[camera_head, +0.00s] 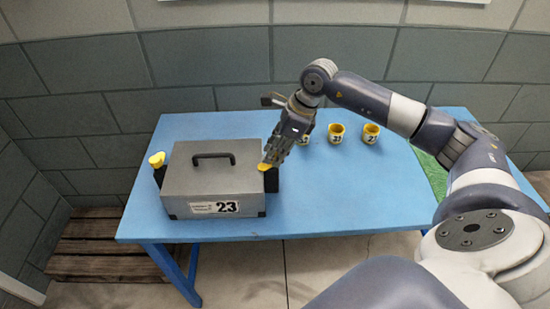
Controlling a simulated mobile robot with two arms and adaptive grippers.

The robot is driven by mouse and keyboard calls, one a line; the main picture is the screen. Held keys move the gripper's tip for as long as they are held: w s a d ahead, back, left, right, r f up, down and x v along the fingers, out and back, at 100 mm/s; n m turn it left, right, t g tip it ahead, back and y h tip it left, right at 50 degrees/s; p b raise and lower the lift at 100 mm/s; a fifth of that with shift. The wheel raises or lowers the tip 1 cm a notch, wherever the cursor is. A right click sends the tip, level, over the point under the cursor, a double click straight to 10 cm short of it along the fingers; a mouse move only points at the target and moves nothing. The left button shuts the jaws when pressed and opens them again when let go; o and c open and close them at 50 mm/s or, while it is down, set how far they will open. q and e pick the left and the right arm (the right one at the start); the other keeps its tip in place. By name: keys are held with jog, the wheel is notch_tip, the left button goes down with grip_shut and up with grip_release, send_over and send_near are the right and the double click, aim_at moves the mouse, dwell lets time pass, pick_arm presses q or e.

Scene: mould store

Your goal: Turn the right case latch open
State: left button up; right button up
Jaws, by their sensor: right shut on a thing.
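A grey case (185,181) with a dark top handle and the label 23 stands on the blue table, its lid down. The right case latch (264,167) has a yellow tip on a dark body at the case's right side. My right gripper (270,160) reaches down to it from above and is shut on it; the fingers partly hide the latch. The left case latch (157,159), also yellow on black, sticks up at the case's left side. My left gripper is out of view.
The blue table (330,205) has clear room right of the case. Several yellow cups, including one (336,133) with a number label, stand near its back edge. A green mat (432,172) lies at the right. A wooden pallet (92,245) is on the floor at left.

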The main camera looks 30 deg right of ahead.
jog(key=n+b, duration=0.1)
jog(key=n, duration=0.1)
jog(key=n+g+b, duration=0.1)
jog(key=n+g+y+b, duration=0.1)
jog(key=n, duration=0.1)
jog(key=shift+w+f+n, duration=0.1)
jog(key=shift+w+n, duration=0.15)
jog(key=shift+n, duration=0.05)
jog(key=n+g+b, duration=0.1)
jog(key=n, duration=0.3)
jog(key=shift+d+n+g+b, duration=0.1)
jog(key=shift+n+g+b, duration=0.25)
jog(key=shift+n+g, duration=0.05)
jog(key=o, duration=1.1)
jog(key=shift+c, duration=0.2)
jog(key=shift+w+r, duration=0.1)
jog(key=shift+r, duration=0.2)
jog(key=v, duration=1.1)
jog(key=shift+r, duration=0.3)
jog(key=shift+f, duration=0.1)
